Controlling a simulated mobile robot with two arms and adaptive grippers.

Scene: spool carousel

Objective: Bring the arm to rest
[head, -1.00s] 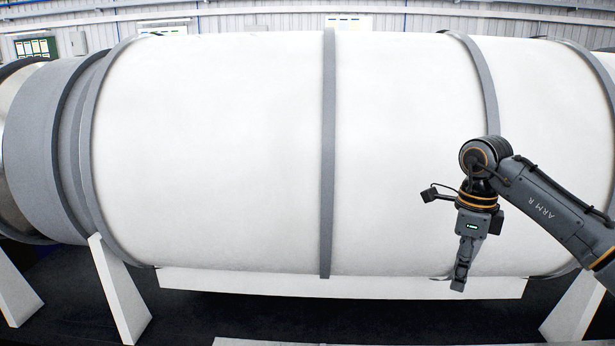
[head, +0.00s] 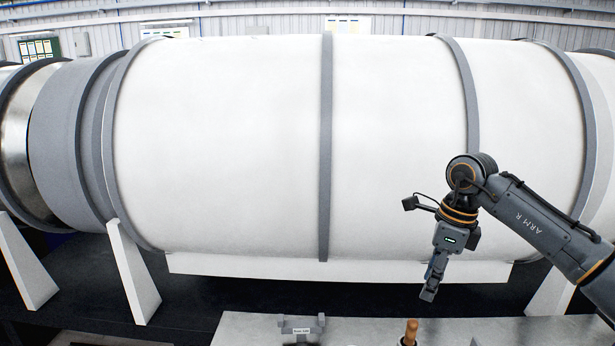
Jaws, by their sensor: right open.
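My right arm comes in from the right of the head view, with "ARM R" on its link. Its gripper (head: 428,294) hangs pointing down in front of the lower edge of the large white cylinder (head: 225,150). The gripper is open, and nothing shows between its fingers. It appears above the back edge of a grey bench and apart from the things on it. My left gripper is not in view.
The white cylinder with grey bands fills the background on white slanted supports (head: 133,272). A grey bench top (head: 255,328) lies at the bottom. On it are a grey labelled holder (head: 301,328) and a wooden-handled item (head: 411,331), cut off by the frame edge.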

